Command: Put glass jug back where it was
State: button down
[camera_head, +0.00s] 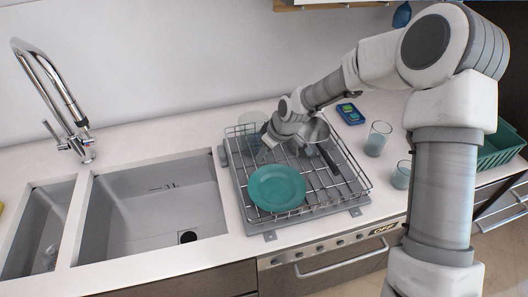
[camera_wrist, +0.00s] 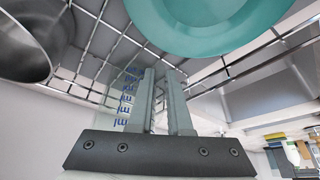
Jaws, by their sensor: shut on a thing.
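The glass jug is clear with blue measuring marks; it shows in the wrist view (camera_wrist: 127,100) beside and behind my gripper's fingers. In the head view a faint clear shape (camera_head: 252,119) at the back left of the dish rack (camera_head: 362,187) looks like the jug, partly hidden by my gripper. My gripper (camera_wrist: 165,78) is shut on the jug, its fingers close together around part of it. In the head view my gripper (camera_head: 266,139) is low over the rack's back left part. I cannot tell whether the jug touches the rack.
A teal plate (camera_head: 277,188) lies at the rack's front left. A metal pot (camera_head: 316,130) stands at the back right of the rack. Two glasses (camera_head: 378,138) (camera_head: 401,175) and a blue-green packet (camera_head: 350,113) are to the right. The sink (camera_head: 155,212) lies left.

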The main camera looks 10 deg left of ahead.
jog(key=shift+f, duration=0.2)
jog(key=c, duration=0.8)
grip_release()
jog(key=shift+r, duration=0.1)
jog(key=shift+c, duration=0.2)
jog(key=shift+r, duration=0.1)
jog(key=shift+r, duration=0.2)
jog(key=v, duration=1.1)
jog(key=shift+d+r, duration=0.2)
jog(key=shift+r, duration=0.15)
jog(key=shift+s, duration=0.1)
